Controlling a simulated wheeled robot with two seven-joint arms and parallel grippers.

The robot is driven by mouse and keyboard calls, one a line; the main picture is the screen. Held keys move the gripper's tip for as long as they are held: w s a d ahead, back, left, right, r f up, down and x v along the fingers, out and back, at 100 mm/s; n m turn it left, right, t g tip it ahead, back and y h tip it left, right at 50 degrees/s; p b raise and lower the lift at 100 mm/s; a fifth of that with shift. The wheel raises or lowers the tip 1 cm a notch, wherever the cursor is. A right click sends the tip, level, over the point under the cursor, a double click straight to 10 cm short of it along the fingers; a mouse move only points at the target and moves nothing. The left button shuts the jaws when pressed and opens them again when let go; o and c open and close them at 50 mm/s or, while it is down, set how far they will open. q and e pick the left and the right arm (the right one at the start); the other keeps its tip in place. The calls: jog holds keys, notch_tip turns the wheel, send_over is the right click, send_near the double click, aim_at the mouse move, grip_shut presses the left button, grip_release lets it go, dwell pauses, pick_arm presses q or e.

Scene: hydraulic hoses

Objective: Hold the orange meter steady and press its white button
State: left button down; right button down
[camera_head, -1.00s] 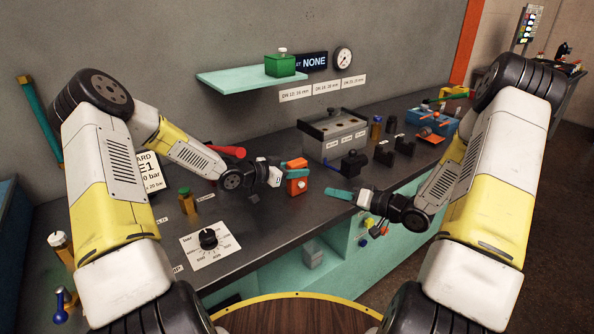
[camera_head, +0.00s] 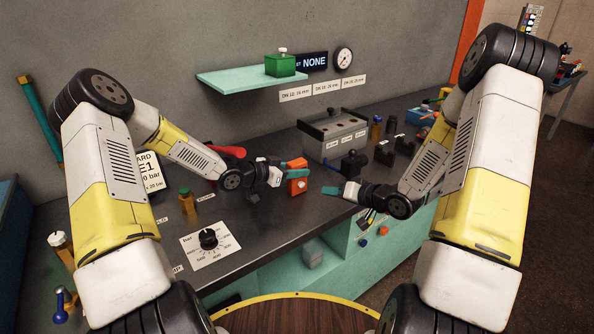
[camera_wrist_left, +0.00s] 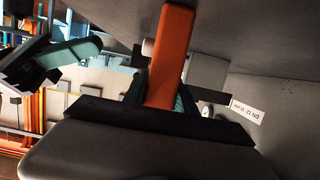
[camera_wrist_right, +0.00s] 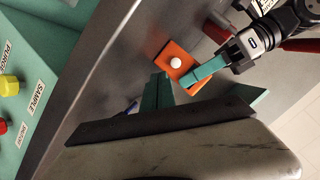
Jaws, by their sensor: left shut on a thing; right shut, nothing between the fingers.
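The orange meter (camera_head: 297,185) stands over the bench top near its front edge, in the middle of the head view. My left gripper (camera_head: 296,168) is shut on it, with teal fingers on its sides. In the left wrist view the orange meter (camera_wrist_left: 171,55) sits between the fingers. In the right wrist view the meter's orange face shows the white button (camera_wrist_right: 176,63). My right gripper (camera_head: 328,190) is shut and empty, to the right of the meter and apart from it. Its teal fingertips (camera_wrist_right: 160,84) point toward the meter's face, a little short of the button.
A grey block with holes (camera_head: 333,130) and small dark fittings (camera_head: 353,164) stand behind on the bench. A dial plate (camera_head: 209,241) lies front left. A green box (camera_head: 280,65) sits on the teal shelf (camera_head: 235,82). Coloured knobs (camera_head: 383,230) are on the bench front below my right gripper.

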jog(key=shift+s+a+h, duration=0.2)
jog(key=shift+a+h, duration=0.15)
jog(key=shift+h, duration=0.45)
jog(key=s+h, duration=0.1)
jog(key=s+m+g+h, duration=0.1)
jog(key=s+g+h, duration=0.1)
jog(key=shift+s+a+f+m, duration=0.35)
jog(key=shift+s+m, duration=0.05)
send_near(301, 191)
jog(key=shift+x, duration=1.8)
jog(key=shift+f, duration=0.15)
jog(key=shift+w+a, duration=0.2)
jog(key=shift+w, duration=0.1)
jog(key=shift+s+d, duration=0.3)
jog(key=shift+s, duration=0.1)
